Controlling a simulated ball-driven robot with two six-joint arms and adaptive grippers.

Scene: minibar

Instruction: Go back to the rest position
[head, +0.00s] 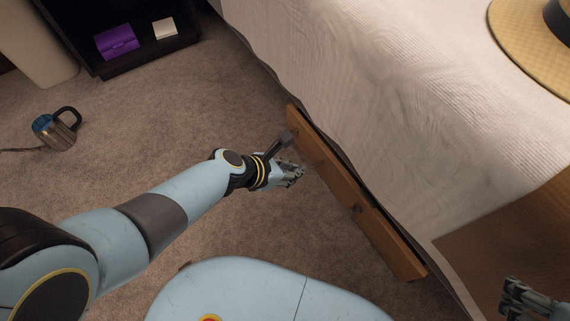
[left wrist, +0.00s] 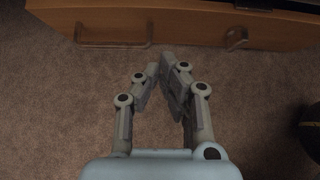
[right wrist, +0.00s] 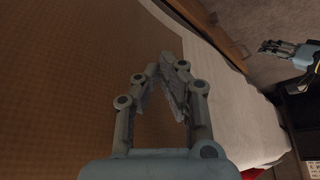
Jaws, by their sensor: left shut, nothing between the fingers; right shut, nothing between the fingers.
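My left gripper (head: 290,174) is in front of the wooden drawer front (head: 345,190) at the foot of the bed's side, and is shut and empty. In the left wrist view my left fingers (left wrist: 167,62) point toward the drawer front (left wrist: 190,22) and its two handles, with carpet below. My right gripper (head: 522,298) is at the lower right edge of the head view, by a brown surface. The right wrist view shows my right fingers (right wrist: 168,65) shut with nothing between them; my left gripper (right wrist: 288,50) also shows there at the upper right.
The bed (head: 370,90) with a white cover fills the upper right, with a straw hat (head: 535,45) on it. A brown panel (head: 505,235) lies at right. A kettle (head: 55,130) stands on the carpet at left. A dark shelf (head: 125,45) holds a purple box (head: 117,41).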

